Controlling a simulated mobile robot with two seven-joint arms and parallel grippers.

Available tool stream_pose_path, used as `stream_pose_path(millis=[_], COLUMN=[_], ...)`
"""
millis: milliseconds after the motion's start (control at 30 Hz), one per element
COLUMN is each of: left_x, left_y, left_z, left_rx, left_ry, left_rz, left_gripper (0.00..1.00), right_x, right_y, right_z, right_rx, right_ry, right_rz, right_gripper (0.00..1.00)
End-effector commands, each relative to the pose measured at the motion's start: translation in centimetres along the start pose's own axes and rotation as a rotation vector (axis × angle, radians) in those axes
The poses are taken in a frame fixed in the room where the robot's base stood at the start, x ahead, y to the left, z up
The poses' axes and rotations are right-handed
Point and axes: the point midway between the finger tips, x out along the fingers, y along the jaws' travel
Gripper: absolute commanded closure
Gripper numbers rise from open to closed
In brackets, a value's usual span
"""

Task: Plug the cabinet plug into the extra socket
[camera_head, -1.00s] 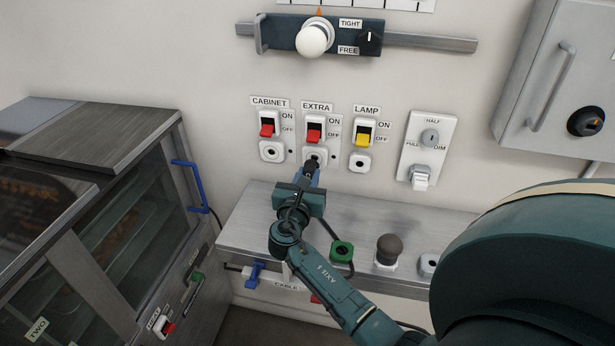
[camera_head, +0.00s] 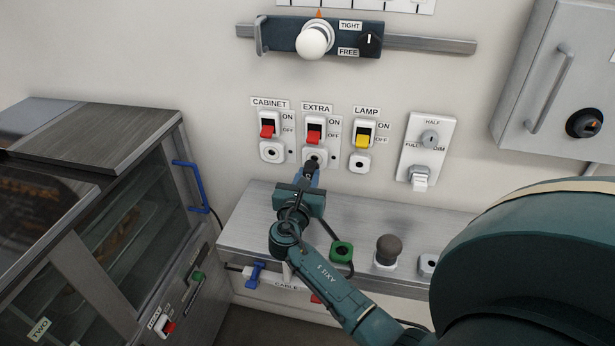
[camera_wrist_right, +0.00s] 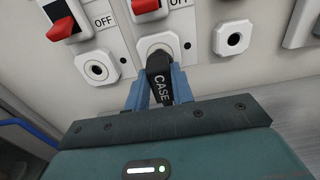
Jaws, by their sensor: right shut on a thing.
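My right gripper (camera_head: 311,176) reaches up to the wall at the extra socket (camera_head: 318,156), under the red EXTRA switch (camera_head: 315,133). It is shut on a dark plug (camera_head: 309,168); in the right wrist view the plug (camera_wrist_right: 160,78) is marked CASE and sits between the blue fingers. The plug's front meets the extra socket's round face (camera_wrist_right: 158,42) and covers its hole. I cannot tell how deep it sits. The cabinet socket (camera_head: 271,152) to the left is empty. My left gripper is not in view.
The lamp socket (camera_head: 360,162) to the right is empty. A metal ledge (camera_head: 240,232) runs below the sockets, bearing a green-ringed part (camera_head: 342,250) and a dark knob (camera_head: 388,248). A glass-fronted cabinet (camera_head: 105,135) with a blue handle (camera_head: 189,187) stands at left.

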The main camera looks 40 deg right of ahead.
Motion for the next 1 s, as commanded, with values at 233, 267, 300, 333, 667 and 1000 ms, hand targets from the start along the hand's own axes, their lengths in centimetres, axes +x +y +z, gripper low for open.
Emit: stream_pose_path(millis=[233,267,300,333,667,1000], left_x=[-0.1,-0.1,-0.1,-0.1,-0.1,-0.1], left_y=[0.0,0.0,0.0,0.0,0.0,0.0], left_z=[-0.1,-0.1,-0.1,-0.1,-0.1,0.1], left_rx=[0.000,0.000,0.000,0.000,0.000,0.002], left_ry=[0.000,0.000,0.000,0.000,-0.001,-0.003], left_rz=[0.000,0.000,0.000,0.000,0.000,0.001], left_gripper=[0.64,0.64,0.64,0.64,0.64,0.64], right_x=[0.0,0.0,0.0,0.0,0.6,1.5], right_y=[0.0,0.0,0.0,0.0,0.0,0.0], right_z=[0.0,0.0,0.0,0.0,0.0,0.0], right_rx=[0.000,0.000,0.000,0.000,-0.001,-0.001], right_ry=[-0.001,-0.001,-0.001,-0.001,0.000,-0.001], right_rz=[0.000,0.000,0.000,0.000,0.000,0.000], right_gripper=[1.00,1.00,1.00,1.00,1.00,1.00])
